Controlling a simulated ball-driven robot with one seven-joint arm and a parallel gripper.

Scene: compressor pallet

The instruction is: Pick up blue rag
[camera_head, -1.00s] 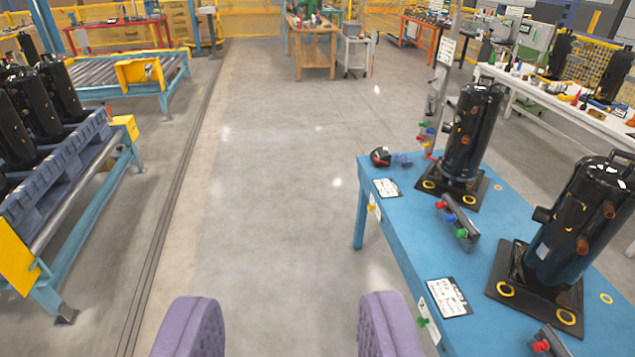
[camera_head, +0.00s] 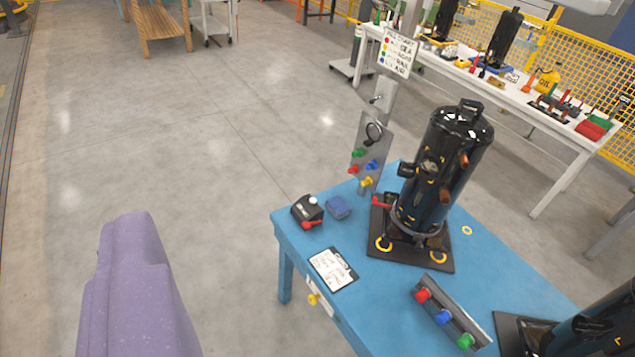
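A small, crumpled blue item (camera_head: 339,207), which looks like the blue rag, lies on the blue table (camera_head: 300,252) near its far left corner. It sits between a small black and red device (camera_head: 307,211) and the black compressor (camera_head: 445,165). My gripper (camera_head: 137,285) shows as a purple padded shape at the lower left, over the floor. It is left of the table and apart from the rag. I cannot make out two separate fingers or a gap, and nothing held is visible.
A panel with coloured knobs (camera_head: 369,160) stands behind the rag. A white card (camera_head: 333,269) and a bar of coloured buttons (camera_head: 447,314) lie nearer. A second compressor (camera_head: 595,325) is at the lower right. The grey floor (camera_head: 190,150) left of the table is clear.

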